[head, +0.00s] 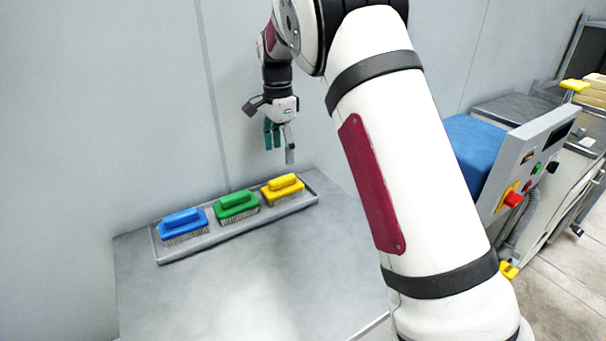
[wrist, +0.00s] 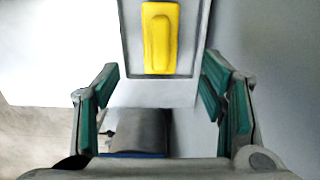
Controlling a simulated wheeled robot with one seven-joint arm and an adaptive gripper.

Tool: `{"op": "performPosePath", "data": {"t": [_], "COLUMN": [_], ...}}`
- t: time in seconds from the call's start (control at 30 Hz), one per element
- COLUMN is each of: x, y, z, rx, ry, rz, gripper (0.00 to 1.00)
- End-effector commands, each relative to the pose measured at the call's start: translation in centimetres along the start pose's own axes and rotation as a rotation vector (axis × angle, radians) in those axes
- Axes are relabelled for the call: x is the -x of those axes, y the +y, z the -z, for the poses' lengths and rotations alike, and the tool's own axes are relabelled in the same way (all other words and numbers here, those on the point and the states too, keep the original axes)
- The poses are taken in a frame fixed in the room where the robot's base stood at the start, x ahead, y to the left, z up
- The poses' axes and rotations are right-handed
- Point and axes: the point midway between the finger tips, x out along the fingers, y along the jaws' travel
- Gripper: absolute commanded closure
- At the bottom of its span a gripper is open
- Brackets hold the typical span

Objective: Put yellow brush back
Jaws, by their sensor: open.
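The yellow brush (head: 282,188) sits bristles down at the right end of a grey tray (head: 235,229) on the metal table. The green brush (head: 237,206) stands beside it in the middle, and the blue brush (head: 183,225) is at the left end. My gripper (head: 279,147) hangs above the yellow brush, fingers pointing down, open and empty, apart from it. In the wrist view the yellow brush (wrist: 160,38) shows at the top, ahead of my open fingers (wrist: 160,92), inside the tray's end. The other brushes are out of the wrist view.
The grey table (head: 280,275) is bare in front of the tray. A pale wall (head: 100,110) rises close behind it. On the right stands a machine with a control panel (head: 525,165) and blue cover (head: 470,140), partly hidden by my arm.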

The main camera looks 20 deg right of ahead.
Motion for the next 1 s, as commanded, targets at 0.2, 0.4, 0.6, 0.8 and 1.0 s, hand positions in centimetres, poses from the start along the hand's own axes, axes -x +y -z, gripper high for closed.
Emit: {"op": "performPosePath", "data": {"t": [0.2, 0.4, 0.6, 0.8, 1.0], "x": [1.8, 7.2, 11.4, 13.3, 12.8], "y": [1.2, 7.0, 14.6, 22.6, 30.6], "z": [-0.1, -0.7, -2.1, -3.9, -5.7], "rx": [0.041, 0.232, 0.482, 0.739, 1.0], "ry": [-0.006, -0.015, 0.004, 0.059, 0.146], "rz": [0.017, 0.081, 0.151, 0.211, 0.249], "gripper": [0.35, 0.35, 0.35, 0.35, 0.35]}}
